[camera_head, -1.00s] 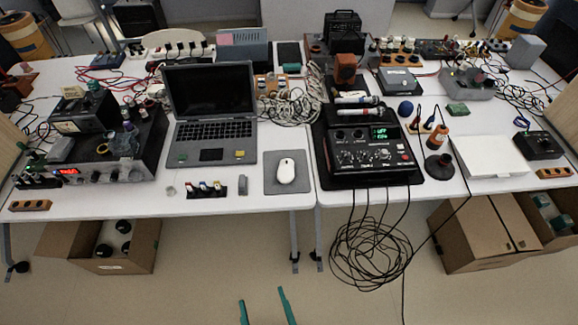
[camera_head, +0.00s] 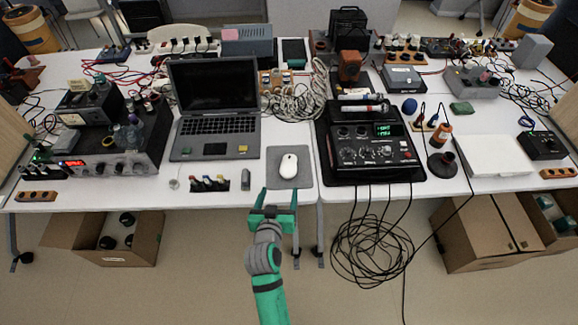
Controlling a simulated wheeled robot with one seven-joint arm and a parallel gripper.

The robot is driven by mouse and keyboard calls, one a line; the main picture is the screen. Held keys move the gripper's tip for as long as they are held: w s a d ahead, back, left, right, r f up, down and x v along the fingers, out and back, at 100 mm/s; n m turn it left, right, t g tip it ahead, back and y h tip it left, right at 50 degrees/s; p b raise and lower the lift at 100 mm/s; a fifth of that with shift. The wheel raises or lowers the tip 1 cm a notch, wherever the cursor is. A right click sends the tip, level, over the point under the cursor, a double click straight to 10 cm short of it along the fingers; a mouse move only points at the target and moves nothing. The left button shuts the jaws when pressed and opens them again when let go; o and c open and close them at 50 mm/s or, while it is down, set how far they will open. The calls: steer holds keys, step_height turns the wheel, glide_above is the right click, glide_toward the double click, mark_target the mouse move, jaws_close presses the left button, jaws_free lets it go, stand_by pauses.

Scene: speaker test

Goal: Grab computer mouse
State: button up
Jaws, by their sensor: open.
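A white computer mouse (camera_head: 288,164) lies on a grey mouse pad (camera_head: 303,180) near the front edge of the table, right of the laptop. My gripper (camera_head: 280,193) is green and grey and comes up from the bottom of the view. Its two fingers are spread apart, with nothing between them. The fingertips are at the front edge of the pad in the picture, short of the mouse and apart from it. How high the fingers are above the table is hard to tell.
An open laptop (camera_head: 215,110) stands left of the mouse, with small coloured clips (camera_head: 209,184) and a small grey block (camera_head: 245,179) in front. A black control box (camera_head: 372,150) stands close on the right. Coiled cables (camera_head: 296,98) lie behind the pad. Black cables (camera_head: 372,250) hang below the table.

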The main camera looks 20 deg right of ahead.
mark_target(287, 172)
steer(key=shift+w+d+r, duration=0.2)
steer(key=shift+w+d, duration=0.35)
steer(key=shift+w, duration=0.2)
steer(key=x, duration=0.4)
steer(key=shift+w+d+f, duration=0.1)
steer(key=shift+w+d, duration=0.05)
steer(key=shift+w, duration=0.05)
steer(key=shift+s+d+x, duration=0.1)
steer(key=shift+d+x, duration=0.05)
steer(key=shift+x, duration=0.8)
steer(key=shift+s+d+x, duration=0.1)
steer(key=shift+x, duration=0.8)
steer(key=shift+s+d+x, duration=0.1)
steer(key=shift+d+x, duration=0.05)
steer(key=shift+x, duration=0.8)
steer(key=shift+f, duration=0.1)
steer(key=c, duration=1.2)
steer(key=shift+o, duration=0.2)
